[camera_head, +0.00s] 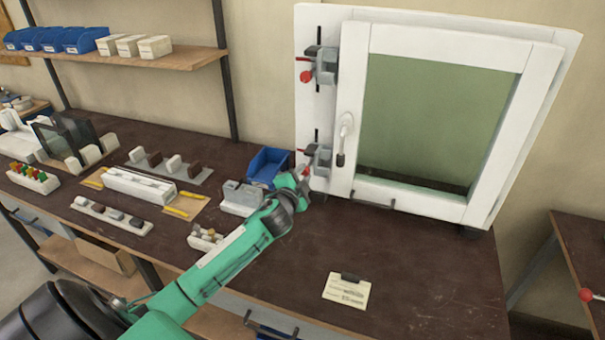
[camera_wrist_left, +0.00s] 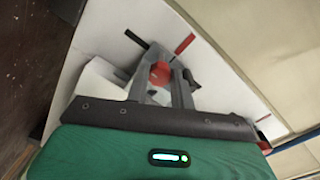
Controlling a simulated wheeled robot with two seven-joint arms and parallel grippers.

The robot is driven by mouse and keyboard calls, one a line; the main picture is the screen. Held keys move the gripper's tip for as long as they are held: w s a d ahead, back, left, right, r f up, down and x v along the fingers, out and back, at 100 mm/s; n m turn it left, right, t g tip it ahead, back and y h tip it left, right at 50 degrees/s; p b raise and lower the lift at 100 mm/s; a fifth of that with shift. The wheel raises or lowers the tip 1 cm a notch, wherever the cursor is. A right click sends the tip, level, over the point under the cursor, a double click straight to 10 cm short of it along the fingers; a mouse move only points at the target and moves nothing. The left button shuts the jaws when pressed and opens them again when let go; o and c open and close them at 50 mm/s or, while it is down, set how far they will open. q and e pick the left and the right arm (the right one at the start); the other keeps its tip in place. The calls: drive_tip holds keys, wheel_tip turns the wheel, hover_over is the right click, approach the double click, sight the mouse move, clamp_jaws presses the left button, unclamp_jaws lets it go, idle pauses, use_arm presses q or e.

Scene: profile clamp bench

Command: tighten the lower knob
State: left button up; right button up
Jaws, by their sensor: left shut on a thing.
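The white window frame (camera_head: 365,120) stands upright at the back of the bench, with two grey clamps on its left side. The lower clamp (camera_head: 320,155) is partly covered by my left gripper (camera_head: 303,174). The lower knob is red and mostly hidden in the head view; in the left wrist view the red lower knob (camera_wrist_left: 160,74) sits between my fingers. My left gripper is shut on it. The upper clamp (camera_head: 327,66) has its red knob (camera_head: 306,76) hanging free, apart from my gripper. My right gripper is in neither view.
A blue bin (camera_head: 268,166) and a grey block (camera_head: 241,197) stand close left of my gripper. A paper note (camera_head: 346,291) lies on the bench front. Trays of small parts (camera_head: 112,215) fill the left side. The bench front right is clear.

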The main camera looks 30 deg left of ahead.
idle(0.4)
use_arm(q)
drive_tip(key=o, duration=1)
drive_tip(key=shift+s+d+f, duration=0.1)
drive_tip(key=shift+s+d, duration=0.05)
drive_tip(key=shift+s, duration=0.3)
drive_tip(key=b+v, duration=0.3)
drive_tip(key=v, duration=1)
